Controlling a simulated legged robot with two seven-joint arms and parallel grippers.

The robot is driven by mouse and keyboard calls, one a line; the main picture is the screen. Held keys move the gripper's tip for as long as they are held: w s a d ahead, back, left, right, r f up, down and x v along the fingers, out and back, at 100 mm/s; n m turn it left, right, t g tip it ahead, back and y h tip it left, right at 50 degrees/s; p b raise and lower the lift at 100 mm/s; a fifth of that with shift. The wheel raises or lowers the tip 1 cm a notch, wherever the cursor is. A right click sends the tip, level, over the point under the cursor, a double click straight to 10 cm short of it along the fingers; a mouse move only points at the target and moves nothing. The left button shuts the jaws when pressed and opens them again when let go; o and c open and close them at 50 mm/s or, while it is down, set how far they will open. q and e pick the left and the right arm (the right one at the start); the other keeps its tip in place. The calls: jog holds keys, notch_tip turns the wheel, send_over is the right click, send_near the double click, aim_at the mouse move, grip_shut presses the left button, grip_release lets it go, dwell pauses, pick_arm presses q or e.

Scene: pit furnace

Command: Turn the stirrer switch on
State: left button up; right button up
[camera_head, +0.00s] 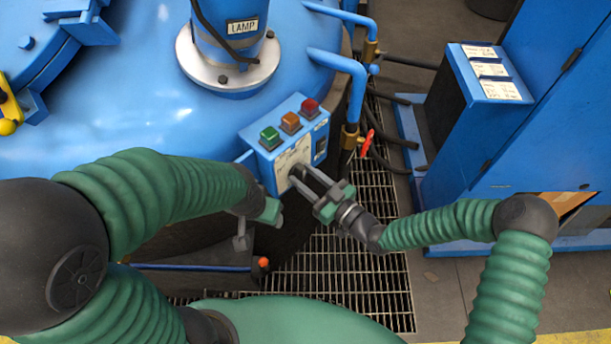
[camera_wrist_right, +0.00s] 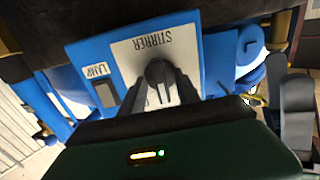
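The blue control box (camera_head: 286,140) is on the side of the blue vessel. Its sloped top carries green, orange and red buttons. The front plate labelled STIRRER (camera_wrist_right: 125,55) bears a black rotary knob (camera_wrist_right: 159,73), the stirrer switch. My right gripper (camera_head: 296,174) reaches the plate from the lower right. In the right wrist view its two fingers (camera_wrist_right: 160,88) are apart, one on each side of the knob; firm contact cannot be made out. In the head view the fingers hide most of the knob. My left gripper (camera_head: 257,223) is partly visible below left of the box, its fingers unclear.
A dark switch labelled LAMP (camera_wrist_right: 104,92) is beside the stirrer plate. Blue pipes (camera_head: 352,85) and a red-handled valve (camera_head: 367,143) stand right of the box. A blue cabinet (camera_head: 550,110) is farther right. Metal grating (camera_head: 345,265) lies below.

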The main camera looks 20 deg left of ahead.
jog(key=shift+a, duration=0.1)
grip_shut()
jog(key=shift+m, duration=0.3)
jog(key=m+b, duration=0.1)
jog(key=m, duration=0.3)
jog(key=shift+w+d+f+m, duration=0.1)
jog(key=shift+m, duration=1)
jog(key=shift+w+d+m, duration=0.1)
jog(key=shift+m, duration=1)
grip_release()
